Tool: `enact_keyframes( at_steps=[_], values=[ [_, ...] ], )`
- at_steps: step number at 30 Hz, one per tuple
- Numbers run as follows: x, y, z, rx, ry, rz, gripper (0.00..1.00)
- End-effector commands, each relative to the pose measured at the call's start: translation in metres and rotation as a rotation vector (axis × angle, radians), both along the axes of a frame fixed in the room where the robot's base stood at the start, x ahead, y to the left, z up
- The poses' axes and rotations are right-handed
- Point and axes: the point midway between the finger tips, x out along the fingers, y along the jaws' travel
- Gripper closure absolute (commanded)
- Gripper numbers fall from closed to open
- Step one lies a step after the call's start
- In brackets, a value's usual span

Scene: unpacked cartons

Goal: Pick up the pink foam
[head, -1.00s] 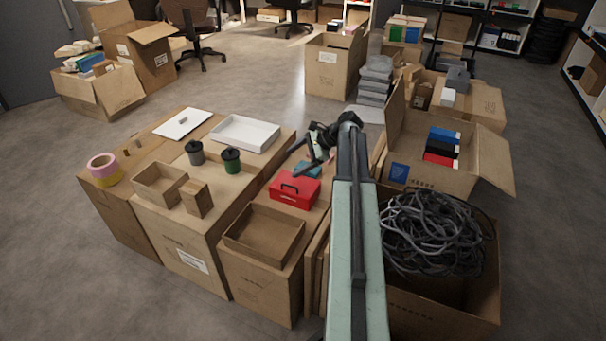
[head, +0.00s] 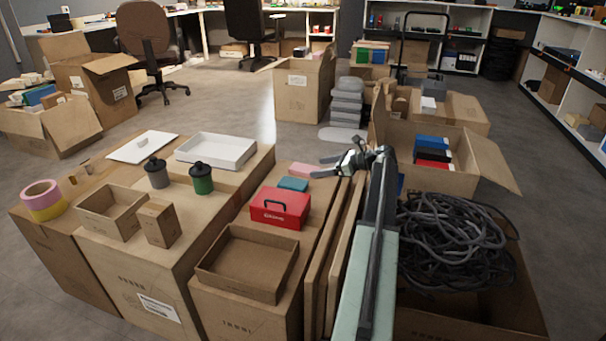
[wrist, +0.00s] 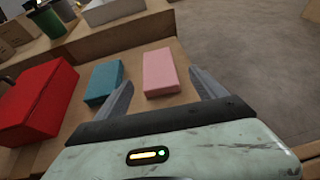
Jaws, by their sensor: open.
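The pink foam (wrist: 160,72) is a small pink block lying flat on a carton top. In the wrist view it shows between the two open fingers of my gripper (wrist: 160,92), ahead of them and apart from the palm. In the head view the pink foam (head: 300,171) lies behind the teal block, and my gripper (head: 328,166) is open just to its right. I cannot tell the gripper's exact height above the carton. Nothing is held.
A teal block (wrist: 103,80) lies close left of the foam, beside the left finger. A red toolbox (head: 281,208) and an open cardboard tray (head: 247,262) stand nearer. A white tray (head: 216,150) is left. A carton of cables (head: 455,240) is at right.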

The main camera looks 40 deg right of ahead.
Motion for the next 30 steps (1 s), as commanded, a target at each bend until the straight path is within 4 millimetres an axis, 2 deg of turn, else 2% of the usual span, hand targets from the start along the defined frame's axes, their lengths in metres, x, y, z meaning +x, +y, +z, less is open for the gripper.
enact_keyframes(
  at_steps=[9, 16, 23, 30],
  values=[
    [0.041, 0.019, -0.018, -0.001, 0.001, 0.004, 0.20],
    [0.044, 0.020, -0.017, -0.001, 0.001, 0.001, 0.20],
    [0.044, 0.020, -0.017, -0.001, 0.001, 0.002, 0.84],
    [0.044, 0.020, -0.016, -0.001, 0.001, 0.003, 0.84]
  ],
)
